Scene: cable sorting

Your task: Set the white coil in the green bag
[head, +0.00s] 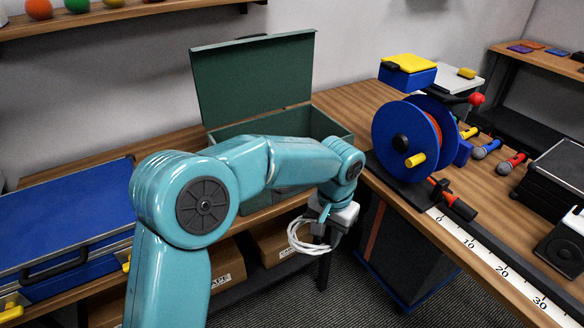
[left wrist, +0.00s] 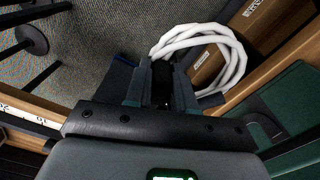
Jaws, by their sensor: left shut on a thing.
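The white coil (head: 303,241) hangs from my left gripper (head: 328,222) in the head view, over the gap in front of the table's inner corner. In the left wrist view the looped coil (left wrist: 238,52) stands out to the right of the shut jaws (left wrist: 161,88). I see no green soft bag. The green thing in view is a box-like case (head: 253,80) with its lid raised, behind my left arm; its front is partly hidden by the arm. Green surface (left wrist: 290,110) also shows at the right of the left wrist view. My right gripper is out of view.
A blue case (head: 62,215) lies on the left table. A blue cable reel (head: 400,135) stands at the corner, with a ruler strip (head: 492,262) along the right table's edge. Below is a dark bin (head: 395,250); cardboard boxes (head: 228,268) sit on a low shelf.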

